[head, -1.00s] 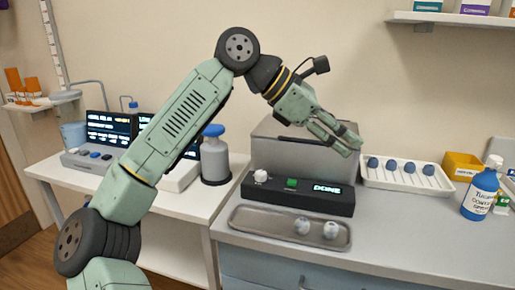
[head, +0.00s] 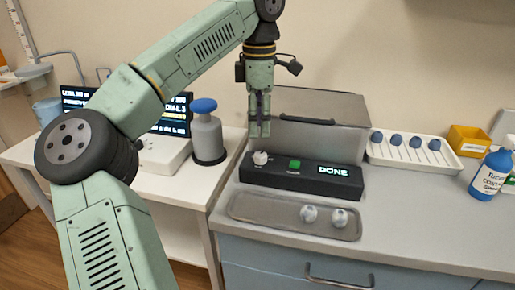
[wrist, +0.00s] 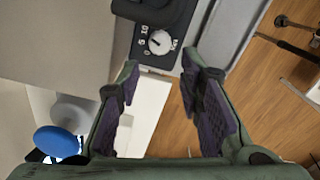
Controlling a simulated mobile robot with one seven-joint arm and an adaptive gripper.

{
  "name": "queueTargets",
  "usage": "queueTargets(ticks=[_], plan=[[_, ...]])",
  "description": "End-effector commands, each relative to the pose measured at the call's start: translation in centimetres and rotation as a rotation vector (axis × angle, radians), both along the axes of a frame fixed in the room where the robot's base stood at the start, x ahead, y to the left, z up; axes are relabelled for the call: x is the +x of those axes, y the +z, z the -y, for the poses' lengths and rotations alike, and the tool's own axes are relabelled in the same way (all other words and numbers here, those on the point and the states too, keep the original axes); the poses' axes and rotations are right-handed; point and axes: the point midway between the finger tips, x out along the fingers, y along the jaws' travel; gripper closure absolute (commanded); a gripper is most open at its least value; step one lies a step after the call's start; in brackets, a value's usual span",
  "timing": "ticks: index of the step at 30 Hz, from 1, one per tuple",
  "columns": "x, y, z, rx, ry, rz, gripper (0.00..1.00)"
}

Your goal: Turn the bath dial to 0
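The bath dial is a white knob (head: 260,157) at the left end of the black control panel (head: 316,181), in front of the grey bath. In the wrist view the dial (wrist: 160,42) sits on the black panel with white numbers around it, 10, 5 and 0 among them; its exact setting is too small to read surely. My gripper (head: 260,133) points down just above and behind the dial in the head view. In the wrist view my gripper (wrist: 158,75) is open, its fingers apart and empty, with the dial beyond the fingertips and not touched.
The panel shows a green button (head: 295,164) and a lit DONE display (head: 333,171). A metal tray (head: 250,210) with two pale round items lies in front. A blue-topped flask (head: 208,140) stands left. A white rack (head: 408,153) and blue bottle (head: 491,174) stand right.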

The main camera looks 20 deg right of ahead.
Motion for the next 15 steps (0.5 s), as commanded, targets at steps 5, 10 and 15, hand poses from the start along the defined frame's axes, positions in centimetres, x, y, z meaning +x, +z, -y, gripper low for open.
queueTargets(ticks=[5,10,15], plan=[[0.0,-3.6,-0.1,0.0,-0.001,-0.003,0.66],[0.0,-6.3,0.0,-0.001,0.0,-0.003,0.66],[0.0,-7.7,0.0,-0.003,0.0,-0.002,0.66]])
